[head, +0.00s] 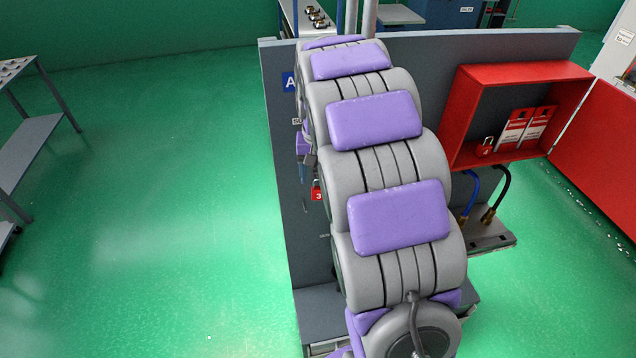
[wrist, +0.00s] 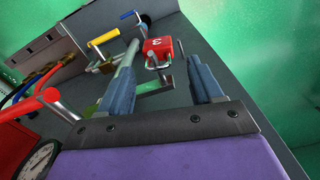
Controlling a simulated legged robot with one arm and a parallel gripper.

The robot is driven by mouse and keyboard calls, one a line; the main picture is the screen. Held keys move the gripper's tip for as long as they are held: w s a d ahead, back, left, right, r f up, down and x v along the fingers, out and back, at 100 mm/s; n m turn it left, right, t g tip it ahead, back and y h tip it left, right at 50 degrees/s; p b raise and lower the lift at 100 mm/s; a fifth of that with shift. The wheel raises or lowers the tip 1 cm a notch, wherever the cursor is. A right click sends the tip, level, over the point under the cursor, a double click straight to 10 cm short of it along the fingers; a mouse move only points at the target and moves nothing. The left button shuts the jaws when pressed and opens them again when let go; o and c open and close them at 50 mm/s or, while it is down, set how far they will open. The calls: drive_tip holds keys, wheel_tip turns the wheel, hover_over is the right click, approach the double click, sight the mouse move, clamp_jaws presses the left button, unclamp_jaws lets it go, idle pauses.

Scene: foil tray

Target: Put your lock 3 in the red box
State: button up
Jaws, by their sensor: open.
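Lock 3 is a red padlock with a white 3 and a metal shackle. In the wrist view lock 3 (wrist: 158,46) lies at or just beyond the fingertips, between them in the picture, by a metal bracket on the grey panel. My gripper (wrist: 163,55) is open and its fingers are apart from each other; I cannot tell if either touches the lock. In the head view lock 3 (head: 317,192) shows at the left edge of my arm, which hides most of the gripper. The red box (head: 458,115) is open at the panel's right, with a red padlock and tags inside.
In the wrist view a yellow-handled lever (wrist: 103,37), a blue handle (wrist: 127,14), a red lever (wrist: 30,115) and a gauge (wrist: 38,160) crowd the left. The red box door (head: 600,145) swings out right. A grey shelf (head: 40,140) stands far left; the green floor between is clear.

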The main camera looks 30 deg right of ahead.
sight(318, 178)
wheel_tip(318, 178, up, 14)
drive_tip(key=shift+f+b, duration=0.25)
drive_tip(key=shift+b, duration=0.1)
drive_tip(key=s+a+f+n, duration=0.1)
drive_tip(key=s+a+f, duration=0.3)
drive_tip(key=s, duration=0.7)
drive_tip(key=s+a+f+n+g, duration=0.1)
drive_tip(key=s+a+f, duration=0.3)
drive_tip(key=s, duration=0.7)
drive_tip(key=s+a+f+n, duration=0.3)
drive_tip(key=s+a, duration=0.3)
drive_tip(key=s, duration=0.5)
drive_tip(key=shift+a+f+g, duration=0.15)
drive_tip(key=shift+f+g, duration=0.25)
drive_tip(key=shift+f, duration=0.4)
